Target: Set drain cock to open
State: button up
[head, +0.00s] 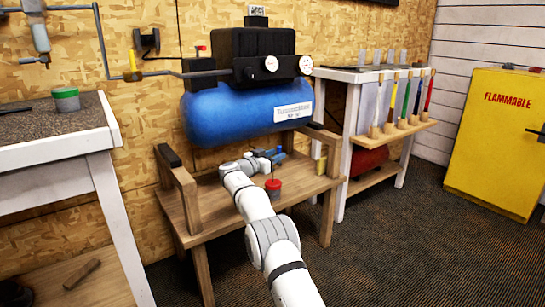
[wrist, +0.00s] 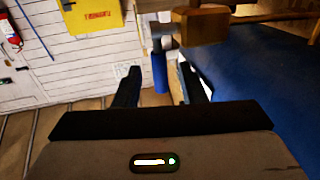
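The drain cock shows in the wrist view as a brass-coloured body (wrist: 205,25) with a metal stem and a blue lever (wrist: 160,72). My gripper (wrist: 158,84) is open, with one dark finger on each side of the lever. The lever lies between the fingertips in the picture; I cannot tell how deep it is between them, and no contact is clear. In the head view my gripper (head: 264,156) is below the blue compressor tank (head: 235,112), beside small blue parts (head: 279,158) of the cock, which is partly hidden.
A rack of coloured grips (head: 405,100) and a yellow flammables cabinet (head: 500,140) stand to the right. A workbench (head: 50,140) stands left.

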jog(key=p+v, duration=0.1)
jog(key=v, duration=0.6)
jog(key=shift+s+a+p, duration=0.25)
jog(key=shift+a+p, duration=0.05)
jog(key=shift+p, duration=0.05)
